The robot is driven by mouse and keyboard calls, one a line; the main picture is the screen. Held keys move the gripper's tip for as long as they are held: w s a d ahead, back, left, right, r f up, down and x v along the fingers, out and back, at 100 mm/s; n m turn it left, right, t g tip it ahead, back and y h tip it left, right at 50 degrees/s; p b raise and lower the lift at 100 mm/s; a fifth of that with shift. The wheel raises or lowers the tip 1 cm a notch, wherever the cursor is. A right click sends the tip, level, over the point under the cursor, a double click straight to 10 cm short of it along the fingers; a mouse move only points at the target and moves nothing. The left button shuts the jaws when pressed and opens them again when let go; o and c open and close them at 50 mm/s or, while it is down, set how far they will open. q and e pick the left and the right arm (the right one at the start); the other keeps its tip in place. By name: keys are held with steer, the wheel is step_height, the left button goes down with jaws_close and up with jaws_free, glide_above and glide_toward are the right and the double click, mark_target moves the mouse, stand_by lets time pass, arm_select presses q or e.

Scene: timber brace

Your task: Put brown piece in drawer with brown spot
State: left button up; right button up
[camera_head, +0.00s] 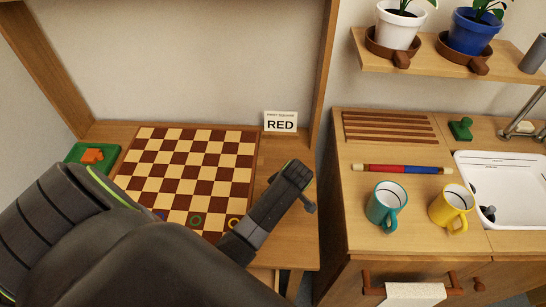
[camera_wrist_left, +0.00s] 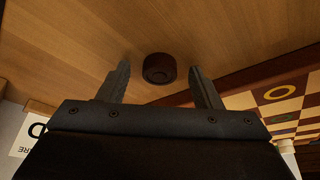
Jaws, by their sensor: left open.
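In the left wrist view a dark brown round piece (camera_wrist_left: 159,69) with a ringed face stands on a light wood surface, beside a dark brown edge of the checkered board. My left gripper (camera_wrist_left: 158,82) is open, its two fingers on either side of the piece, and it holds nothing. A gap shows between the piece and each finger. In the head view my left wrist (camera_head: 285,185) reaches over the table strip right of the board; the fingertips and the piece cannot be made out there. No drawer with a brown spot can be made out. My right gripper is out of view.
The checkered board (camera_head: 190,165) has coloured rings on its near row. A RED sign (camera_head: 281,122) stands at the back. A green tray (camera_head: 75,153) with an orange piece is at left. The right counter holds teal (camera_head: 384,207) and yellow (camera_head: 452,208) mugs and a sink (camera_head: 510,185).

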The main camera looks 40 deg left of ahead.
arm_select(q)
steer(key=c, duration=1.1)
